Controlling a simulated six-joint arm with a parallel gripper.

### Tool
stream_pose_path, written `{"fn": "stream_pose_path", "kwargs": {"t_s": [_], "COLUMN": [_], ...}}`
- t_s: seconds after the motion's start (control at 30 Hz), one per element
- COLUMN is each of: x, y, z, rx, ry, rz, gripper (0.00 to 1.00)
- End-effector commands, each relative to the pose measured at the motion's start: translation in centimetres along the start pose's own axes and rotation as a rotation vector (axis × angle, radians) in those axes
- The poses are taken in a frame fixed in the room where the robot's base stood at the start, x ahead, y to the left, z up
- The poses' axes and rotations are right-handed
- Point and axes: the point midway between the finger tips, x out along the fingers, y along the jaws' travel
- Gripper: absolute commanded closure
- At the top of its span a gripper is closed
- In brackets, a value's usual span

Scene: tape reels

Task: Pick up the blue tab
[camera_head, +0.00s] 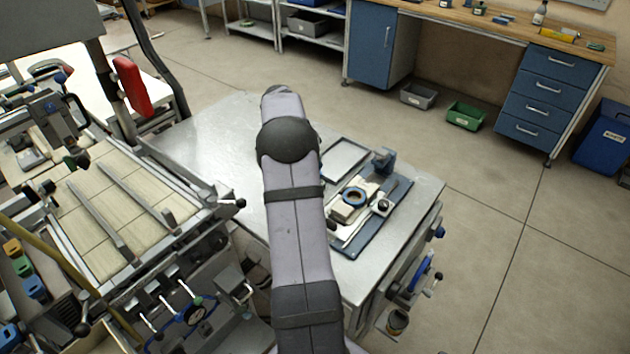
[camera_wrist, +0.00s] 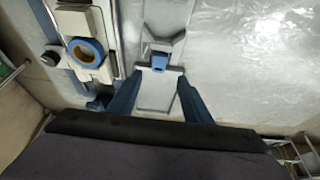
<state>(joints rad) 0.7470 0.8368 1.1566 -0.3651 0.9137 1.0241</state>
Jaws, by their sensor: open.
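A small blue tab (camera_wrist: 159,61) sits on a narrow grey holder (camera_wrist: 165,26) in the wrist view. My gripper (camera_wrist: 160,76) is open, with its two dark blue fingers pointing toward the tab. In the picture the tab lies between the fingertips, slightly beyond them; no contact shows, and I cannot tell the height gap. In the head view my own arm covers the gripper, and I cannot make out the tab there.
A blue tape ring (camera_wrist: 86,52) sits on a pale device left of the tab; the ring also shows in the head view (camera_head: 354,197). A dark blue plate (camera_head: 374,247) lies beneath the device. A shallow grey tray (camera_head: 345,158) lies behind. Bare metal tabletop (camera_wrist: 255,60) extends right.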

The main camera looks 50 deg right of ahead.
Motion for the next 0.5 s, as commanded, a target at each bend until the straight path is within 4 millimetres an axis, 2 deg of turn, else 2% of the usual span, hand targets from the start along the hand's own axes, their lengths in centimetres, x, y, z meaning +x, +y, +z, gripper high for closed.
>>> {"fn": "stream_pose_path", "kwargs": {"t_s": [0.5], "x": [2.3], "y": [0.1], "z": [-0.3], "rx": [0.011], "ry": [0.004], "rz": [0.002], "gripper": [0.55]}}
